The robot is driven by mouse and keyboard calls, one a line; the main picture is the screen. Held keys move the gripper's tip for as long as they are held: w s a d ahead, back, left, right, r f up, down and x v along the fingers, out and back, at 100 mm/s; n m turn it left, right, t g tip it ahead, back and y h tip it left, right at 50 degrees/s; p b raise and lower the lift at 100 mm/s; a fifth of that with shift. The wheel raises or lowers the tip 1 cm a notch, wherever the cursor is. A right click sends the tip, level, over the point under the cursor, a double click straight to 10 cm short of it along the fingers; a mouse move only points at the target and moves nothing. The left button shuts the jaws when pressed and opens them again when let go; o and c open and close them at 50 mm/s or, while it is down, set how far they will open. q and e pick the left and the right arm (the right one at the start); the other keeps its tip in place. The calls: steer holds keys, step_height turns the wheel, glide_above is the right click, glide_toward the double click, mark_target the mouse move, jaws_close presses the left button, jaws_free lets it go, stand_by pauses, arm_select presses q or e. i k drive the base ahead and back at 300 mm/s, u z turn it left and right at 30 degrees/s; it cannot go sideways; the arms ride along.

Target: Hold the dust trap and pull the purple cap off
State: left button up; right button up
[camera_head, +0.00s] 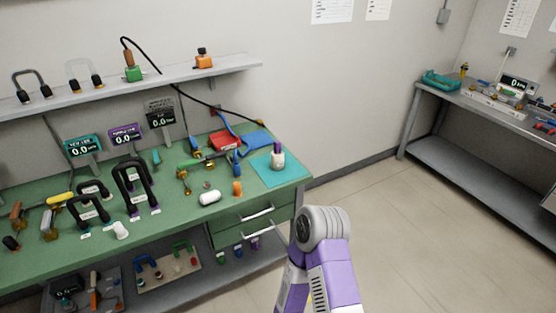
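A small white container with a purple top (278,156) stands upright on a teal mat (268,178) at the right end of the green workbench. It looks like the dust trap with its purple cap on, but it is too small to be certain. Neither of my grippers is in view. Only a purple and grey link of one of my arms shows at the bottom, in front of the bench's right end, and nothing is held in sight.
The green bench (170,225) carries black-handled tools, a white cylinder (210,198), a red tray (223,140) and small displays. A shelf (150,80) runs above it. Drawers (255,222) sit below its right end. Open floor (400,235) leads to another bench (490,105).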

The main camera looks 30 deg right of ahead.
mark_target(277, 144)
steer(key=k, duration=1.25)
steer(key=z, duration=1.05)
steer(key=i, duration=0.85)
steer(key=z, duration=0.7)
steer(key=i, duration=1.25)
steer(key=u, duration=0.55)
